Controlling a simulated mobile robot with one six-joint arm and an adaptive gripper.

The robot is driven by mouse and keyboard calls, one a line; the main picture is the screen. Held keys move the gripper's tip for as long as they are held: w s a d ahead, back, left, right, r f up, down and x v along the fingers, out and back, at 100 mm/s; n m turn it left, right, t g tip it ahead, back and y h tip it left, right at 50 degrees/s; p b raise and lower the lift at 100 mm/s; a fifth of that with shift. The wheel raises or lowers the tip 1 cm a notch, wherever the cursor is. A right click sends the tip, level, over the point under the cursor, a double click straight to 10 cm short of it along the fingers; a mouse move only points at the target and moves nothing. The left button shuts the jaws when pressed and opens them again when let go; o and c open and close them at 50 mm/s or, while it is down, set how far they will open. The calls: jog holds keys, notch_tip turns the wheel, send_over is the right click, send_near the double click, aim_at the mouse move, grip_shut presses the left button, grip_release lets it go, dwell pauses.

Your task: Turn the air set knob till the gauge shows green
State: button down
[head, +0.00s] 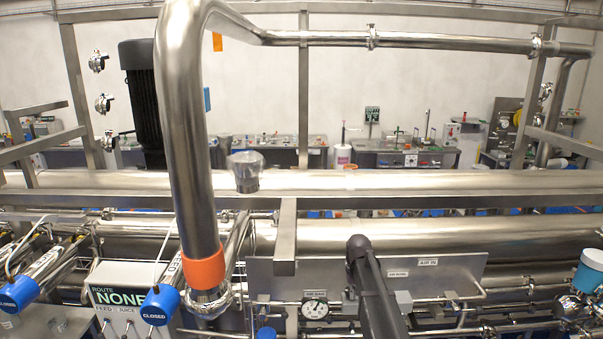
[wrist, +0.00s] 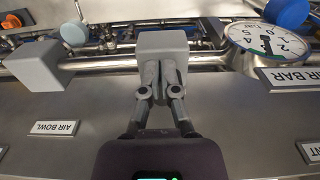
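The gauge (wrist: 268,42) has a round white face with dark numerals and a dark pointer; I cannot make out a reading. It also shows in the head view (head: 314,309), left of my arm. My gripper (wrist: 165,68) is in the middle of the wrist view. Its two fingers are drawn close together at the near face of a grey block (wrist: 163,42) on the pipe. I cannot pick out the air set knob for sure, nor tell whether a small part is between the fingertips. In the head view my arm hides the fingers.
A second grey block (wrist: 40,65) sits on the pipe at left. The panel carries labels AIR BOWL (wrist: 40,128) and AIR BAR (wrist: 287,79). A blue round knob (wrist: 293,12) is beyond the gauge. In the head view, a thick steel pipe (head: 190,130) stands left of the panel (head: 300,272).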

jog(key=shift+w+a, duration=0.2)
jog(key=shift+a, duration=0.05)
jog(key=shift+s, duration=0.45)
dwell(0.5)
notch_tip(320, 180, up, 6)
jog(key=p, duration=0.6)
jog(key=shift+s+f, duration=0.1)
dwell(0.4)
jog(key=s+f+b, duration=2.3)
jog(key=s+b, duration=0.1)
jog(key=s, duration=0.1)
jog(key=shift+s+d+f, duration=0.15)
jog(key=shift+s+f, duration=0.05)
jog(key=shift+f, duration=0.15)
